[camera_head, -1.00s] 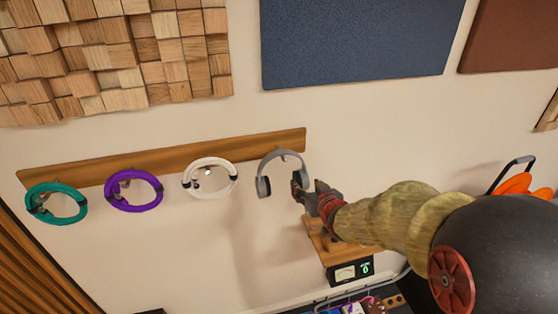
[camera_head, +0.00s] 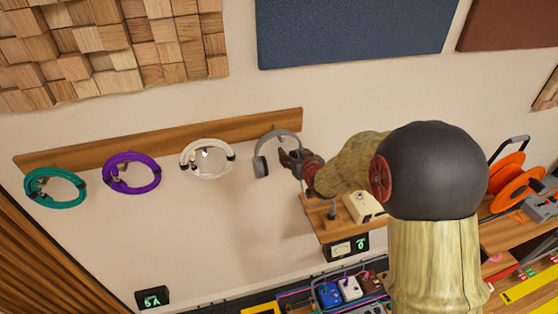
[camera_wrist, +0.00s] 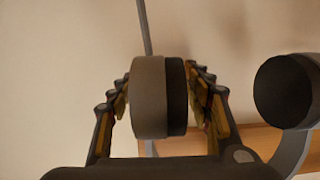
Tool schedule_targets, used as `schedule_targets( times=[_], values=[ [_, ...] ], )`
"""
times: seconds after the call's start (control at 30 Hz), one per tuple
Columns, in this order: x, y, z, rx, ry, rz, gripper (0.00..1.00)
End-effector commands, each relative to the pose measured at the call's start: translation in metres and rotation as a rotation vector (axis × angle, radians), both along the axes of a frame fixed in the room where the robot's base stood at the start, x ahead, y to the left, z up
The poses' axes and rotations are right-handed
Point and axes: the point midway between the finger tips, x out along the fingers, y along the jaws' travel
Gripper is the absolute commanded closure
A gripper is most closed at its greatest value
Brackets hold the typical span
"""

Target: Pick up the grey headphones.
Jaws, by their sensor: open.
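The grey headphones (camera_head: 261,160) hang by their band from a hook at the right end of a wooden wall rail. My gripper (camera_head: 286,158) is at their right ear cup in the head view and partly hides it. In the wrist view, one grey and black ear cup (camera_wrist: 158,97) sits between the two open fingers of my gripper (camera_wrist: 162,95). The right finger looks close to the cup's black pad; whether it touches, I cannot tell. The other, dark ear cup (camera_wrist: 284,92) is outside the fingers at the right.
The wooden rail (camera_head: 180,134) also holds a white coil (camera_head: 231,170), a purple coil (camera_head: 107,173) and a teal coil (camera_head: 28,183) to the left. A small wooden shelf (camera_head: 325,236) with a meter box is just below my gripper. Orange reels (camera_head: 510,180) stand at the right.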

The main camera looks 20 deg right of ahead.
Motion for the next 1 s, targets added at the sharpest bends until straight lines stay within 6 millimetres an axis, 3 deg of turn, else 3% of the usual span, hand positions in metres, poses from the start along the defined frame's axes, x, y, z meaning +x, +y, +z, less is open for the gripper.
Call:
schedule_targets(
  times=[0.23,1.0],
  values=[
    [0.0007,0.0001,-0.0003,0.000,0.000,0.000,0.51],
    [0.0006,0.0000,-0.0002,0.000,0.000,0.000,0.94]
  ],
)
